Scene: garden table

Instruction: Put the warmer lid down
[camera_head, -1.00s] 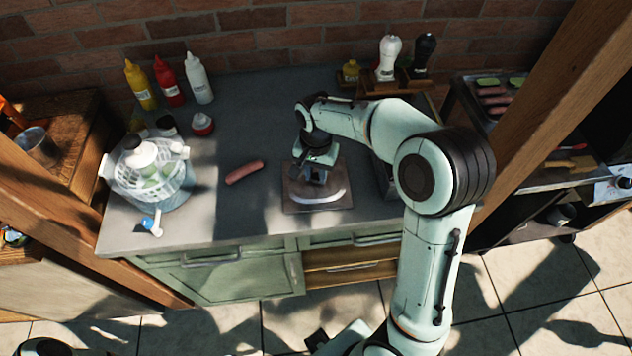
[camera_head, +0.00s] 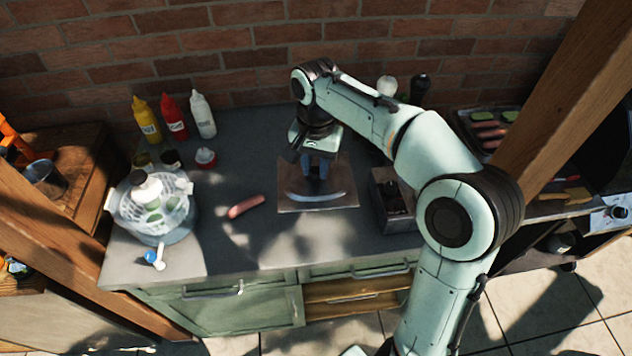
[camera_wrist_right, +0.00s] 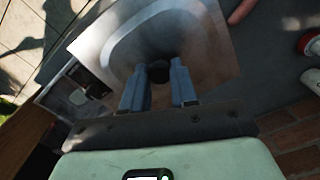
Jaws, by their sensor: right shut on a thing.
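The warmer lid (camera_head: 335,200) is a flat grey metal square with a raised oval and a dark knob, over the middle of the counter. It fills the upper part of the right wrist view (camera_wrist_right: 215,45). My right gripper (camera_head: 318,184) points down and is shut on the lid's knob (camera_wrist_right: 158,72), with a blue-grey finger on each side. I cannot tell whether the lid touches the counter. The open warmer (camera_head: 402,222) stands right of the lid, partly hidden behind my right arm. My left gripper is out of view.
A sausage (camera_head: 246,207) lies on the counter (camera_head: 240,245) left of the lid. A white basket (camera_head: 152,205), a blue-and-white item (camera_head: 154,258) and several sauce bottles (camera_head: 174,117) stand farther left. A brick wall (camera_head: 250,60) closes the back. Counter space in front of the lid is clear.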

